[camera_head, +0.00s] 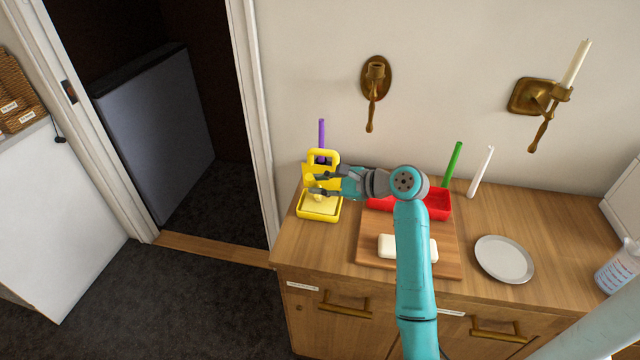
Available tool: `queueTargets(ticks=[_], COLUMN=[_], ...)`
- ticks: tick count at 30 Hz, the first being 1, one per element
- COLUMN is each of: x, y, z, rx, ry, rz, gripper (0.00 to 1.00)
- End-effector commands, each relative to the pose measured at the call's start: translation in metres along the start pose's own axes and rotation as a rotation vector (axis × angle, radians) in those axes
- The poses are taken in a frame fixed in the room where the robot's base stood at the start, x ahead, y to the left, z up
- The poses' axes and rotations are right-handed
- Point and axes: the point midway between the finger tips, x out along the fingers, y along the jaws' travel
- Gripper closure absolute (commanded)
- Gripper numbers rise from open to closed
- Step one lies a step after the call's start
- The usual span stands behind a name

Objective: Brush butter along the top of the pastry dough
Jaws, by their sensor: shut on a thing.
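The pale dough (388,244) lies on a wooden board (375,262) near the counter's front, partly behind my arm. A yellow tray (320,214) with an upright yellow frame (309,171) stands to its left, and its inside looks yellow. A brush with a purple handle (321,130) stands upright at this frame. My gripper (316,184) reaches left over the tray, well clear of the dough. It is shut around what seems to be the lower part of the brush. The fingers and frame hide much of that part, and the bristles are not clear.
A red tray (438,205) stands behind the board, with a green stick (453,163) rising from it and a white stick (481,170) beside it. A grey plate (504,259) lies right of the board. A bottle (618,268) stands at the right edge.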

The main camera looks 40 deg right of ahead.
Motion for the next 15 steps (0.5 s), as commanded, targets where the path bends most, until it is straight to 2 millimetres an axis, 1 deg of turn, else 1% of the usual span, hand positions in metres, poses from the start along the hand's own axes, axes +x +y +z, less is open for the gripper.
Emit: queueTargets(ticks=[2,15], x=[-0.001,-0.011], y=[-0.001,-0.018], z=[0.001,0.024], rx=[0.001,-0.002], ry=[0.001,0.0], rz=[0.001,0.0], gripper=[1.0,1.0])
